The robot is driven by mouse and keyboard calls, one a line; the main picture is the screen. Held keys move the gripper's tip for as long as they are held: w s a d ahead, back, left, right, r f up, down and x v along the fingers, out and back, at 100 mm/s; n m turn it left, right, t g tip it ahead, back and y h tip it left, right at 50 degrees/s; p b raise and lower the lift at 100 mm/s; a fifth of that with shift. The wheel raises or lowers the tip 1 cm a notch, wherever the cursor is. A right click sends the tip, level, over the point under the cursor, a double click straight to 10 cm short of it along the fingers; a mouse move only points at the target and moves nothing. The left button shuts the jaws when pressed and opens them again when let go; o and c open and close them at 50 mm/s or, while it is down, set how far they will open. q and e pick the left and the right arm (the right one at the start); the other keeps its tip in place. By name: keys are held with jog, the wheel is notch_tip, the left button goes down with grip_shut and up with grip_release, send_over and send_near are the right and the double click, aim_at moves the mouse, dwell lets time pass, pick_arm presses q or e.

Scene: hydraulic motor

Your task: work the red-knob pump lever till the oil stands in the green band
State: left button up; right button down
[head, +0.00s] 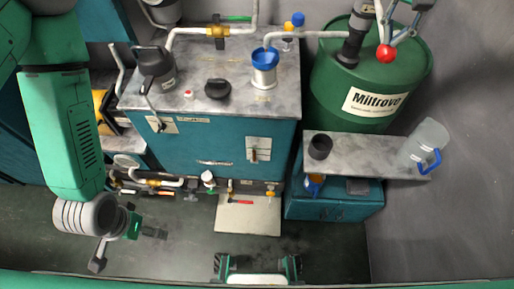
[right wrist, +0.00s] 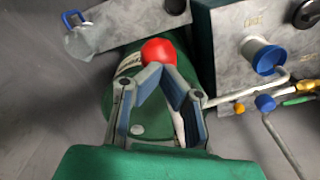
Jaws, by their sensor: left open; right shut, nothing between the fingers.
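The red knob (head: 387,53) of the pump lever shows in the head view above the green drum (head: 330,85). A dark pump body (head: 352,45) stands on the drum's top. My right gripper (head: 391,30) is beside the knob, its upper part cut off by the frame edge. In the right wrist view, its fingers (right wrist: 159,72) are shut with their tips together, just below the red knob (right wrist: 160,50) in the picture; I cannot tell whether they touch it. My left gripper (head: 125,248) is open and empty at the lower left.
A teal cabinet (head: 200,140) bears a blue-rimmed cup (head: 264,75), a dark can (head: 156,68) and a black knob (head: 217,88). A grey shelf (head: 375,150) holds a clear jug (head: 425,145) and a dark cup (head: 320,146). Pipes cross above the cabinet. The floor at right is clear.

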jog(key=shift+f, duration=0.25)
notch_tip(320, 180, up, 6)
jog(key=p, duration=0.6)
jog(key=shift+r, duration=0.45)
notch_tip(320, 180, up, 9)
jog(key=shift+f, duration=0.1)
dwell(0.3)
jog(key=shift+f+b, duration=2.3)
jog(key=shift+f, duration=3.5)
jog(key=shift+f+b, duration=0.55)
jog(key=shift+f, duration=1.25)
